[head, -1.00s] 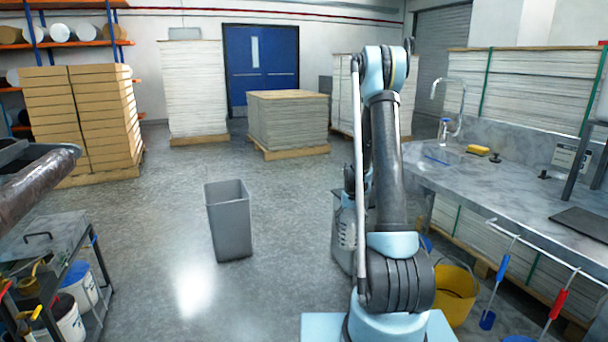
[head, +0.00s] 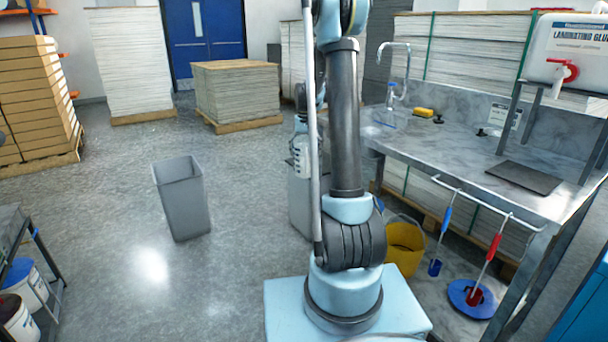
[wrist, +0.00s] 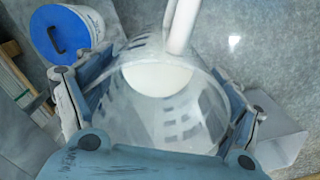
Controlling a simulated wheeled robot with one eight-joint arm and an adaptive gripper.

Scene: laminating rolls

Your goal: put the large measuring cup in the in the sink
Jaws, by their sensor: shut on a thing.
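In the wrist view my gripper (wrist: 160,98) is shut around a large clear measuring cup (wrist: 190,125) with dark markings and a pale, whitish bottom. In the head view the cup (head: 302,160) shows small and partly hidden at the left edge of my arm, held above the floor. The sink area lies at the far left end of the grey marble counter, under a curved metal faucet (head: 406,72). My arm hides part of that end, and I cannot see into the basin clearly. The cup is left of the counter, apart from it.
A yellow sponge (head: 423,112) and clear bottle (head: 390,105) stand by the faucet. A dark mat (head: 525,177) and glue jug (head: 565,50) are at right. A yellow bucket (head: 405,250) sits below the counter. A grey bin (head: 183,205) stands on open floor at left.

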